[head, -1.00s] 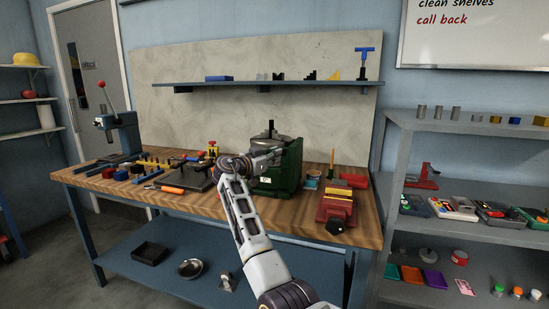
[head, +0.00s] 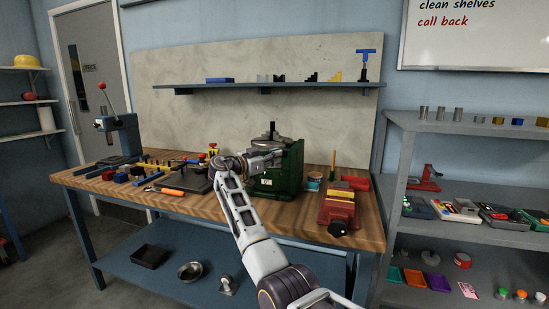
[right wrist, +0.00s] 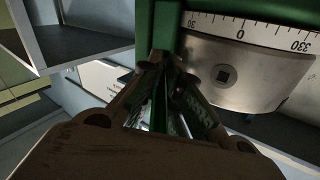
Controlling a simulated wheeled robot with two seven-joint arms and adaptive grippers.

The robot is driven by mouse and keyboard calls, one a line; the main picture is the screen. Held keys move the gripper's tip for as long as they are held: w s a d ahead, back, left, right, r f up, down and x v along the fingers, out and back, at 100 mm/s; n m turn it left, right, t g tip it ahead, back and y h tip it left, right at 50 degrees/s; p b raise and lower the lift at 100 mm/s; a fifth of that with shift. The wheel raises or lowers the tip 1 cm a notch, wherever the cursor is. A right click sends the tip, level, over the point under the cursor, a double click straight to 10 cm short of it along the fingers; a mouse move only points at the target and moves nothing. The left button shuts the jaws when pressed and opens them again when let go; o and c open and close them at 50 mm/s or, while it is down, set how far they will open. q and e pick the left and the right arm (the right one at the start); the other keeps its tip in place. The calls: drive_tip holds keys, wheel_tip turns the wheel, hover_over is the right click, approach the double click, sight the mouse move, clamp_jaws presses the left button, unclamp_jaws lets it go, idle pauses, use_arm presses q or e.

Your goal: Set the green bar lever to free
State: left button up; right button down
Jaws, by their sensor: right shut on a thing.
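A green-bodied fixture (head: 284,172) with a round steel top stands on the bench. In the right wrist view its steel dial (right wrist: 243,70) shows a degree scale with 0 near the top middle. My right gripper (head: 272,156) is at the front upper left of the fixture. In the right wrist view the gripper (right wrist: 165,85) is shut on a narrow green bar, the green bar lever (right wrist: 160,105), beside the dial. The fingers and the wrist hide most of the lever, so its setting cannot be read. My left gripper is not in view.
A red vise (head: 338,208) stands right of the fixture. Left on the bench (head: 222,218) are a dark plate with clamps, several small blocks and an orange-handled tool (head: 172,191). A lever press (head: 121,133) stands at the far left. A shelf rack (head: 400,150) is at the right.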

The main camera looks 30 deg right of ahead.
drive_tip(key=shift+f, duration=0.4)
drive_tip(key=c, duration=1.7)
unclamp_jaws()
drive_tip(key=shift+o, duration=0.9)
drive_tip(key=shift+s+a+f, duration=0.1)
drive_tip(key=shift+s+a, duration=0.05)
drive_tip(key=shift+a, duration=0.3)
drive_tip(key=shift+s+a, duration=0.25)
drive_tip(key=shift+a, duration=0.05)
drive_tip(key=v, duration=1)
drive_tip(key=shift+a+r, duration=0.2)
drive_tip(key=shift+r, duration=0.25)
drive_tip(key=shift+w, duration=0.15)
